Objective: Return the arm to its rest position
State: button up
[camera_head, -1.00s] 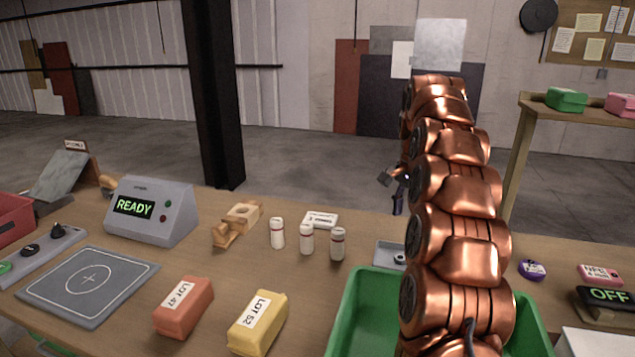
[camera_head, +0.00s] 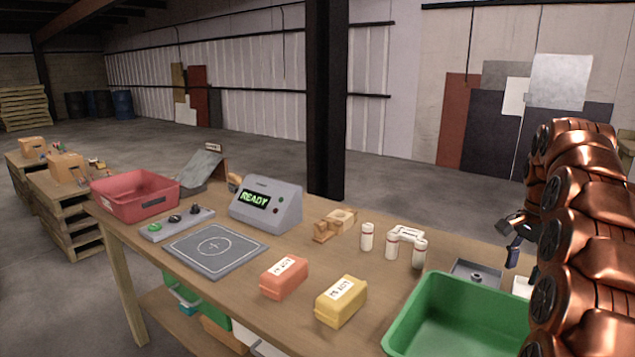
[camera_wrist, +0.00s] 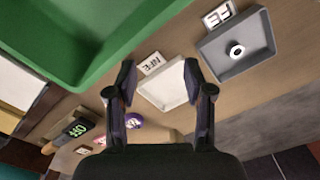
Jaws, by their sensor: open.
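My copper arm (camera_head: 590,240) rises along the right edge of the head view, beside the green bin. My gripper (camera_head: 513,240) hangs at its far side over the right part of the table, partly hidden by the picture's crowding there. In the wrist view my gripper (camera_wrist: 159,75) has its two dark fingers apart with nothing held. A white tray (camera_wrist: 163,90) with a label lies on the table beneath and between the fingers. It looks apart from them.
The green bin (camera_head: 395,330) stands close to my arm, its wall also at the wrist view's upper left (camera_wrist: 100,60). A grey tray (camera_wrist: 212,60) holds a white ring. White bottles (camera_head: 367,238), orange (camera_head: 283,277) and yellow (camera_head: 341,301) packs stand left of the bin.

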jog(key=s+a+r+n+p, duration=0.2)
jog(key=s+a+n, duration=0.3)
jog(key=a, duration=0.4)
jog(key=s+a+r+n+p, duration=0.1)
jog(key=s+a+n+p, duration=0.15)
jog(key=s+a, duration=0.55)
jog(key=s+a+f+n+p, duration=0.1)
jog(key=s+a+f+n, duration=0.1)
jog(key=s, duration=0.5)
jog(key=s+a+f+n+g+p, duration=0.1)
jog(key=s+a+f+n, duration=0.1)
jog(key=s, duration=0.6)
jog(key=s+a+f+n+p, duration=0.1)
jog(key=s+a+n, duration=0.2)
jog(key=s+a, duration=0.3)
jog(key=shift+s+f+g+p, duration=0.4)
jog(key=shift+s, duration=0.55)
jog(key=shift+a, duration=0.1)
jog(key=shift+c, duration=1)
